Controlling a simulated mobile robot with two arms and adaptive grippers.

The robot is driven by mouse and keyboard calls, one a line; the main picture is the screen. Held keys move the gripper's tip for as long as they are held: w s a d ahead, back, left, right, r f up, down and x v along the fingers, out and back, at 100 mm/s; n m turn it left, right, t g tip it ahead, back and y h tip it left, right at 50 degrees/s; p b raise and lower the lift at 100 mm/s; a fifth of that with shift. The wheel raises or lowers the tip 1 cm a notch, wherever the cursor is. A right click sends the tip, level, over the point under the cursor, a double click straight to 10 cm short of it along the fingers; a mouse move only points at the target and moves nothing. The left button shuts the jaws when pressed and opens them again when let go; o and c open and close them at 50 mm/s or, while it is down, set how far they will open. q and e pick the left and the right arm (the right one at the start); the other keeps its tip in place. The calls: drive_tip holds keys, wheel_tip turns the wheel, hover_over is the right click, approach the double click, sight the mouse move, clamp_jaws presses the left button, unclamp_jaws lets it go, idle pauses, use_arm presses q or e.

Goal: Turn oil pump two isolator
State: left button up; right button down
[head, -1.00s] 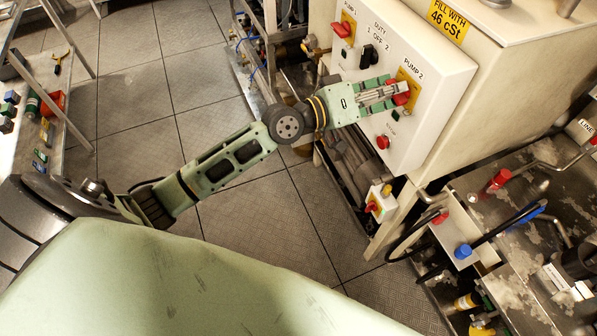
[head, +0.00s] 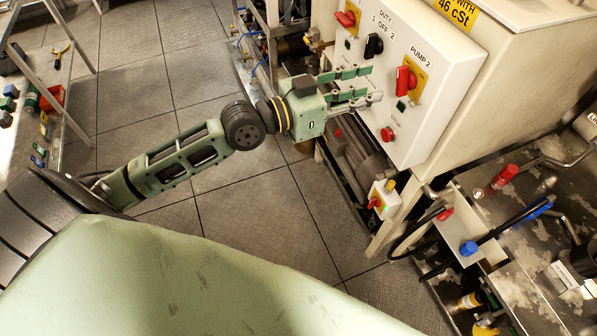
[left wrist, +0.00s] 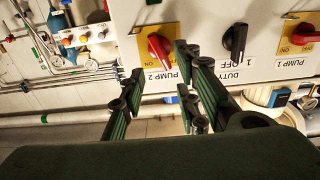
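The oil pump two isolator (head: 403,80) is a red handle on a yellow plate, beside the "PUMP 2" label on the pale control panel (head: 440,75). In the left wrist view, where labels appear upside down, this red handle (left wrist: 159,48) stands steeply slanted on its yellow plate. My left gripper (head: 370,84) is open and empty, its fingers pointing at the panel, a little left of the handle and apart from it. In the left wrist view its spread fingers (left wrist: 162,78) are just below the handle. My right gripper is not in view.
The pump 1 isolator (head: 345,18) and black duty switch (head: 374,46) share the panel; the pump 1 handle (left wrist: 305,38) lies nearly level in the left wrist view. A red stop button (head: 387,134) sits below. Open tiled floor (head: 260,215) lies left of the cabinet.

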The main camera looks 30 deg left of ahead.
use_arm(q)
drive_tip(key=a+f+n+g+y, duration=0.1)
drive_tip(key=a+f, duration=0.3)
drive_tip(key=f, duration=0.8)
drive_tip(key=a+f+n+g+y, duration=0.1)
drive_tip(key=a+f+y, duration=0.3)
drive_tip(key=f, duration=0.8)
drive_tip(key=s+a+f+n+y, duration=0.1)
drive_tip(key=a+f+n+y, duration=0.2)
drive_tip(key=f, duration=0.9)
drive_tip(key=shift+a+f+g, duration=0.25)
drive_tip(key=shift+a+g, duration=0.15)
drive_tip(key=shift+a, duration=0.75)
